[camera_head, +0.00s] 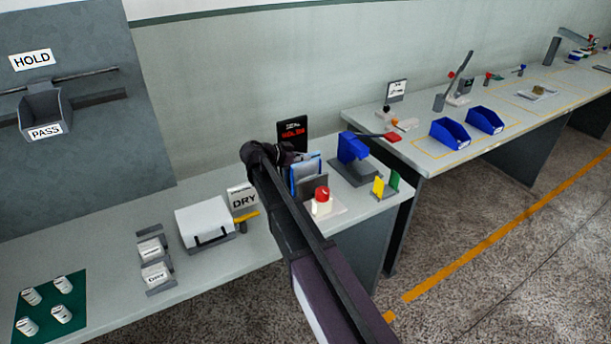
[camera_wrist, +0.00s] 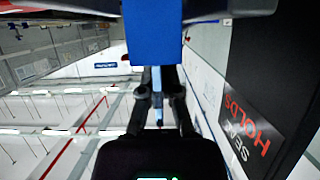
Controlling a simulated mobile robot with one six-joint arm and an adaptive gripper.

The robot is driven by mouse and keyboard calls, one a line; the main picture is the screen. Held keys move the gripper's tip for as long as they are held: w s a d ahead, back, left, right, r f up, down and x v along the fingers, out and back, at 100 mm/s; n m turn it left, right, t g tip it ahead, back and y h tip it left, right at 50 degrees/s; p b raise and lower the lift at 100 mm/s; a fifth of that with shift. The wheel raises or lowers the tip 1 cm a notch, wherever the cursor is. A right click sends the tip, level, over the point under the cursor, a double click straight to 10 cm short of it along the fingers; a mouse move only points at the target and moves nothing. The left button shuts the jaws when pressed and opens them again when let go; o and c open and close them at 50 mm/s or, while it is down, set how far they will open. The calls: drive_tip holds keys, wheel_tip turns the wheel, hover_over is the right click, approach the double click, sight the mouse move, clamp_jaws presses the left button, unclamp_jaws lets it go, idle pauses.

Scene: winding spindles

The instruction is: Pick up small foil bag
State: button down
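Upright bags (camera_head: 305,169), pale with blue edges, stand in a grey holder on the near bench in the head view. I cannot tell which of them is the small foil bag. My gripper (camera_head: 287,158) is beside them at their left, partly hidden by my own arm. In the wrist view, the two dark fingers of my gripper (camera_wrist: 160,80) point toward a blue block (camera_wrist: 152,30). A thin pale-blue strip shows between the fingers, perhaps a bag seen edge-on. I cannot tell whether they touch it.
A black display (camera_head: 292,132) stands behind the bags; its sign (camera_wrist: 249,125) is close at right in the wrist view. A blue device (camera_head: 354,147), a red button (camera_head: 321,194) and yellow-green cards (camera_head: 384,185) stand to the right. A white box (camera_head: 205,222) is left.

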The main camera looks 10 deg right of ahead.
drive_tip(key=shift+r, duration=0.1)
wheel_tip(320, 180, up, 18)
drive_tip(key=p, duration=1.8)
drive_tip(key=shift+f, duration=0.2)
